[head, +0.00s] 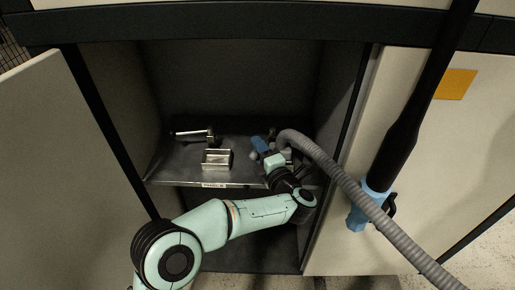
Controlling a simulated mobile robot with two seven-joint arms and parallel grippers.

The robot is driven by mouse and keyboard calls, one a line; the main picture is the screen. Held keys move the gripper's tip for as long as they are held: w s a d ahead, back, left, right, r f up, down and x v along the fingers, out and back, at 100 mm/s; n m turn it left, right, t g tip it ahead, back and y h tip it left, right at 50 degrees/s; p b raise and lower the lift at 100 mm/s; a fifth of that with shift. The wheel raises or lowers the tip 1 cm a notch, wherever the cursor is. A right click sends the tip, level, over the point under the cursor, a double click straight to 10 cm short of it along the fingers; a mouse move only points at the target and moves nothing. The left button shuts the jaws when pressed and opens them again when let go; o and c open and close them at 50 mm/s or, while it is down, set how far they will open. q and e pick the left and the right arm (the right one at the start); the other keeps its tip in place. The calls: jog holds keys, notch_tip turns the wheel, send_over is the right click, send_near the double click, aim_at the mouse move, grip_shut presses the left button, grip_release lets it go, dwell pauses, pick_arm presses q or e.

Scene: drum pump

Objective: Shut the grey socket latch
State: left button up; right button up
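My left arm reaches from the lower left into the open cabinet. My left gripper (266,148) is at the right part of the shelf (180,176), by the end of a grey ribbed hose (350,189). Small blue and grey parts show around the fingers. The grey socket latch cannot be told apart from these parts, and the wrist hides some of that spot. Whether the fingers are open or shut does not show.
A small open metal box (216,159) stands on the shelf, with a metal piece with a bar (194,134) behind it. A black tube (420,100) with a blue lower part (367,205) crosses the right side. The open left door (55,170) flanks the opening.

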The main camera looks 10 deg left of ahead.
pick_arm(q)
jog(key=p+v, duration=0.1)
jog(key=v, duration=1.1)
jog(key=shift+s+d, duration=0.2)
jog(key=shift+s, duration=0.1)
pick_arm(e)
jog(key=shift+s+a+r+g, duration=0.15)
jog(key=shift+s+a+r, duration=0.15)
jog(key=shift+s, duration=0.2)
jog(key=shift+s+a+r+g, duration=0.2)
jog(key=shift+s+r, duration=0.1)
jog(key=shift+s, duration=0.15)
